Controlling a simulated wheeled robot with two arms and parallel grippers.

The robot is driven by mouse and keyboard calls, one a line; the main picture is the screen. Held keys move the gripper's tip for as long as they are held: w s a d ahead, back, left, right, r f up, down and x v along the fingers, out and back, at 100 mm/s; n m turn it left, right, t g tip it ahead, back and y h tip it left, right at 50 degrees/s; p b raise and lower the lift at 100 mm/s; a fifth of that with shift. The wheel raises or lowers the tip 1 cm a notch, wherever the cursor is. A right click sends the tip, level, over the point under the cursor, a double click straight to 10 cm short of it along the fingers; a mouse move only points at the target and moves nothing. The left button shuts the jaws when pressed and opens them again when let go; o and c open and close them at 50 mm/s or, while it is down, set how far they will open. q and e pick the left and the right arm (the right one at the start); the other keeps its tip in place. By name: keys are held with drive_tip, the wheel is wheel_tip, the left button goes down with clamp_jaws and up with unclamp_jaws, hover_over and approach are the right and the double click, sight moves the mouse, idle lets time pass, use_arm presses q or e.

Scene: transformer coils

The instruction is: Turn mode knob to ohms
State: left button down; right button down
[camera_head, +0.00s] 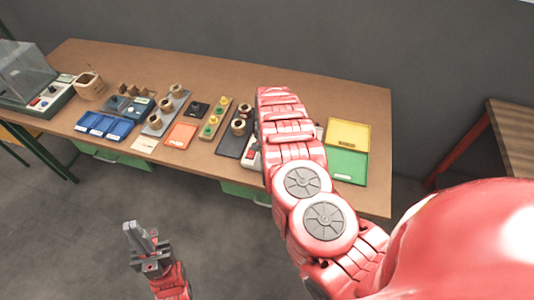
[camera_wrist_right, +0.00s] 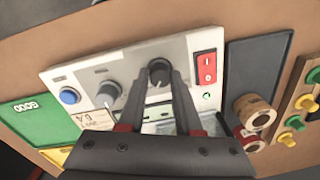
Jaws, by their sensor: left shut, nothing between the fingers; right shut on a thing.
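The tester panel (camera_wrist_right: 125,65) is pale, with a dark round knob (camera_wrist_right: 160,68) near its upper middle. My right gripper (camera_wrist_right: 158,80) is shut on this dark knob, a finger at each side. A second, grey knob (camera_wrist_right: 108,92) with a pale pointer mark is left of it, apart from the fingers. Knob labels are not readable, and the dark knob's pointer direction is unclear. In the head view my right arm hides most of the tester (camera_head: 250,155) and its gripper. My left gripper (camera_head: 140,235) is shut and empty over the floor, before the table.
A red rocker switch (camera_wrist_right: 207,68), a small green light (camera_wrist_right: 207,97) and a blue button (camera_wrist_right: 69,96) are on the panel. Coils (camera_wrist_right: 252,110) stand on a dark mat to the right. A yellow tray (camera_head: 348,133) and green tray (camera_head: 346,165) lie beyond my arm.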

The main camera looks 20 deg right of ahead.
drive_tip(key=c, duration=0.6)
unclamp_jaws()
wheel_tip(320, 180, up, 8)
drive_tip(key=shift+r+b, duration=0.25)
drive_tip(key=shift+b, duration=0.5)
wheel_tip(320, 180, up, 9)
drive_tip(key=p, duration=0.2)
drive_tip(key=shift+s+d, duration=0.2)
drive_tip(key=shift+s, duration=0.05)
drive_tip(key=shift+f, duration=0.1)
